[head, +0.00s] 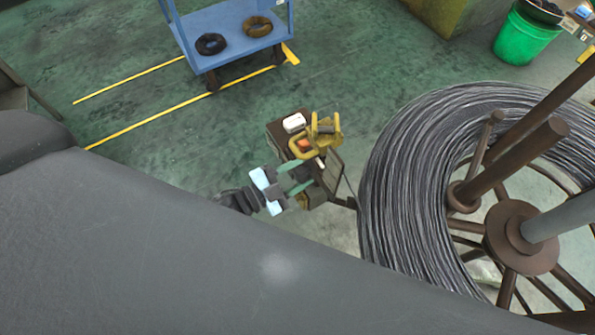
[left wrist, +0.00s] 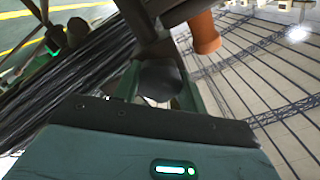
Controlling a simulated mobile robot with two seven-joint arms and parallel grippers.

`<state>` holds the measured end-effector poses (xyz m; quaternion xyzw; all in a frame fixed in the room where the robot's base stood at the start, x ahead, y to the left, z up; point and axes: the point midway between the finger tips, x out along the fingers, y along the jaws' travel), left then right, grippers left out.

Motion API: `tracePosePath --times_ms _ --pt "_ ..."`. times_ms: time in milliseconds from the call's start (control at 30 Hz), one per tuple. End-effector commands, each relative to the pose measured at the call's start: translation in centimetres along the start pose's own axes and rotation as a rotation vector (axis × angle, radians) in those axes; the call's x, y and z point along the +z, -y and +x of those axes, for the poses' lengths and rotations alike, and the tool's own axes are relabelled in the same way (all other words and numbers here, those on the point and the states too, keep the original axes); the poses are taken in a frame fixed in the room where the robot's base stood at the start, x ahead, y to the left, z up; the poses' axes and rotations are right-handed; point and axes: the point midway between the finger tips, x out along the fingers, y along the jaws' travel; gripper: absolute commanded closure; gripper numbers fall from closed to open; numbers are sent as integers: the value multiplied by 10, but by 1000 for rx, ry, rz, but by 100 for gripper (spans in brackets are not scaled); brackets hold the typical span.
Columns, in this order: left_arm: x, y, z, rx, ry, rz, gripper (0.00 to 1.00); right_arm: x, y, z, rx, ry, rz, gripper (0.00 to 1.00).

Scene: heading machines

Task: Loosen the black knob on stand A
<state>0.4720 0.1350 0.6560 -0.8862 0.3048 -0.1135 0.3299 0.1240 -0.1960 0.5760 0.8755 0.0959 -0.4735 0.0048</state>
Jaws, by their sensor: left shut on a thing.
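My left gripper (head: 306,174) reaches in from the left beside a small dark stand (head: 283,130) with yellow parts, next to the wire coil. In the left wrist view my gripper (left wrist: 160,88) has its two green fingers on either side of a dark round knob (left wrist: 160,76), shut on it. In the head view the knob cannot be made out between the fingers. No label shows which stand this is. My right gripper is not in view.
A big coil of dark wire (head: 415,170) on a brown spoked reel (head: 520,235) stands close on the right. An orange-brown handle (left wrist: 205,33) is just beyond the fingers. A blue cart (head: 230,22) and green bucket (head: 525,38) stand farther back. Open green floor lies left.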

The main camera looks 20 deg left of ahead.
Motion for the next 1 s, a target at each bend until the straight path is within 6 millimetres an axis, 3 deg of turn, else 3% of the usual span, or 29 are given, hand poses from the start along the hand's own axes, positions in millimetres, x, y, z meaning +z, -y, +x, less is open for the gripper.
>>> tracePosePath --times_ms 400,1000 --pt "0 1 0 0 2 -242 81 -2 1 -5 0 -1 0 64" --pt "1 0 0 0 2 -298 81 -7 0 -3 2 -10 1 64"
